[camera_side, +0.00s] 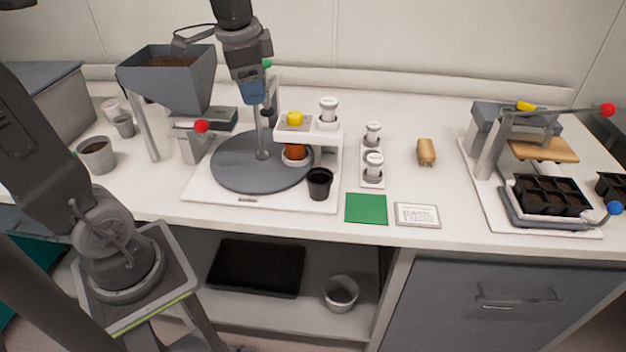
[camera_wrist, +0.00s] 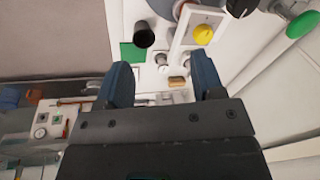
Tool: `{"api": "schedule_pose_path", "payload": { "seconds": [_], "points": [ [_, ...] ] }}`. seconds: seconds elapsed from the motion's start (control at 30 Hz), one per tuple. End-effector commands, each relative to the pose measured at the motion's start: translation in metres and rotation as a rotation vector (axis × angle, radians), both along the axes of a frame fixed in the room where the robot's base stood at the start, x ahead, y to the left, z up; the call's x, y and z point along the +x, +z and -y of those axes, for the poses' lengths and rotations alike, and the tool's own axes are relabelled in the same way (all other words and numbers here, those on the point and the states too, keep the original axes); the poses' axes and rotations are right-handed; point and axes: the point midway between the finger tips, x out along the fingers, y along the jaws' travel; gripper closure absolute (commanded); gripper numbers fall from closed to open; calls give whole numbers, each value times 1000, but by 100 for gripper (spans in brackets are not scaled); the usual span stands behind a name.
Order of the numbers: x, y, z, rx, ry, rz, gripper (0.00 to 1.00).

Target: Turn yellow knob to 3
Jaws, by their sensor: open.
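The yellow knob (camera_side: 294,118) sits on top of a white raised bracket (camera_side: 322,137) at the right of the grey round plate. In the wrist view the yellow knob (camera_wrist: 203,34) shows beyond the right fingertip, apart from it. Its scale marks and setting are too small to read. My gripper (camera_side: 256,98) hangs above the back of the round plate, up and to the left of the knob in the side view. In the wrist view the two blue fingers of my gripper (camera_wrist: 160,75) are spread with nothing between them.
A grey round plate (camera_side: 235,165), a hopper (camera_side: 170,80) and a red-tipped lever (camera_side: 201,126) stand left of the bracket. A black cup (camera_side: 319,183) stands in front of it. White-capped jars (camera_side: 373,160) and a green mat (camera_side: 366,209) lie to the right.

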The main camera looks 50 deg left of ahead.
Motion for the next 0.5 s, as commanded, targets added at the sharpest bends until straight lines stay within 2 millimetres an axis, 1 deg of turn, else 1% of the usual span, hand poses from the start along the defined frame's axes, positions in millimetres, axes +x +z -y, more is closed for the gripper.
{"api": "schedule_pose_path", "payload": {
  "seconds": [0.03,0.1,0.2,0.3,0.43,0.5],
  "points": [
    [-17,0,18,-16,39,53,38],
    [-37,-3,38,-52,110,124,38],
    [-63,-12,61,-114,205,208,38],
    [-84,-22,77,-176,283,272,38],
    [-101,-32,87,-235,350,317,38],
    [-104,-34,90,-252,372,329,33]
  ]
}}
